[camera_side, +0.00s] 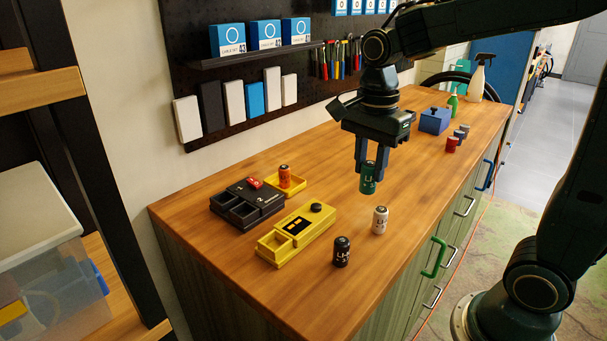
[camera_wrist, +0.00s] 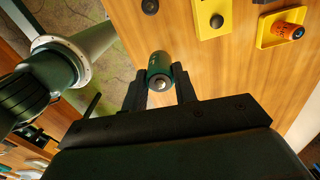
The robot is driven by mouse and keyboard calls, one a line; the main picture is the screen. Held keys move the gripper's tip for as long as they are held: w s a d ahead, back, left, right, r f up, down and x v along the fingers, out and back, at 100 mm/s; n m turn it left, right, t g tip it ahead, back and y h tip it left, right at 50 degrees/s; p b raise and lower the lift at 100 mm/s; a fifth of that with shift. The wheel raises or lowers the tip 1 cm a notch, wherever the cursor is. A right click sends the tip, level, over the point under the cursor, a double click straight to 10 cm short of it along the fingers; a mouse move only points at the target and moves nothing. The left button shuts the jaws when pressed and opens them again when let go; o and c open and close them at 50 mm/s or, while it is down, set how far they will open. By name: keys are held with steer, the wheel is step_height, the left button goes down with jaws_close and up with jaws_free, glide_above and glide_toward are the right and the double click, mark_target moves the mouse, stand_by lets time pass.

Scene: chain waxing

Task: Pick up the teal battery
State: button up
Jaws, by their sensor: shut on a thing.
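The teal battery (camera_side: 368,178) is a dark green-teal cylinder with pale lettering. It hangs upright between the fingers of my gripper (camera_side: 366,164), above the wooden bench. The fingers are shut on its upper part, and its lower part sticks out below them. In the side view it appears clear of the bench top. In the wrist view the battery (camera_wrist: 159,72) sits between the two dark fingertips (camera_wrist: 161,90), with its metal end facing the camera.
A white battery (camera_side: 380,220) and a black battery (camera_side: 341,251) stand on the bench (camera_side: 310,290). A yellow tester (camera_side: 297,233), a black charger (camera_side: 247,203) and an orange battery (camera_side: 285,176) in a yellow tray (camera_side: 299,184) are at left. A blue box (camera_side: 435,121) stands behind.

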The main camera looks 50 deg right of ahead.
mark_target(369, 163)
steer(key=shift+r, duration=2.95)
